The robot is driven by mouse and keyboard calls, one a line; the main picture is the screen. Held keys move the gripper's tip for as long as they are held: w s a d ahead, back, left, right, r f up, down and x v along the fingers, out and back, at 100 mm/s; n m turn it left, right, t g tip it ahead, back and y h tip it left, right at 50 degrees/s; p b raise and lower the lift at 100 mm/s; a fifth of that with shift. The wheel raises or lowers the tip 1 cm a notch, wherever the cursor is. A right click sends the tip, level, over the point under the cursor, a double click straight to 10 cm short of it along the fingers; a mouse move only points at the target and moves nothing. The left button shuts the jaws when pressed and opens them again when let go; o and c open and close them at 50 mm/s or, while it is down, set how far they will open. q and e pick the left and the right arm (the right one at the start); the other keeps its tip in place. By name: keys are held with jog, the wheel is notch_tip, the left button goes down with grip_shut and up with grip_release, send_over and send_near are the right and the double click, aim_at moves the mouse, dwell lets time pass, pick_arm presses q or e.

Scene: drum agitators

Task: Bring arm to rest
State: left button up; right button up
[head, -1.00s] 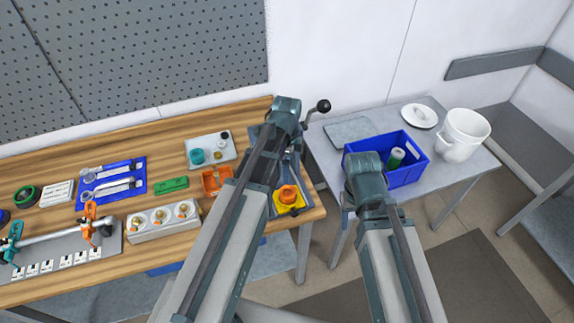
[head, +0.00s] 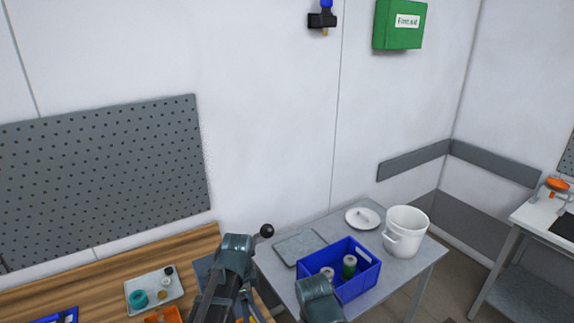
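My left arm (head: 232,265) reaches up from the bottom of the head view, over the right end of the wooden bench (head: 190,245). My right arm (head: 318,300) shows only its upper part at the bottom, in front of the blue crate (head: 352,290). No fingertips of either gripper can be made out. Whether either holds anything is hidden.
A grey table (head: 412,262) bears the blue crate with a green cylinder (head: 349,266), a white bucket (head: 406,231) and a round white lid (head: 362,218). A black-knobbed lever (head: 266,231) rises beside my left arm. A white table (head: 545,218) stands at far right.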

pick_arm(q)
jog(key=s+d+f+n+y+b, duration=0.1)
jog(key=s+d+f+n+b, duration=0.6)
jog(key=s, duration=0.5)
jog(key=d+f+n, duration=0.1)
jog(key=f+n, duration=0.1)
jog(key=n, duration=0.1)
jog(key=shift+s+d+b, duration=0.35)
jog(key=shift+d+b, duration=0.05)
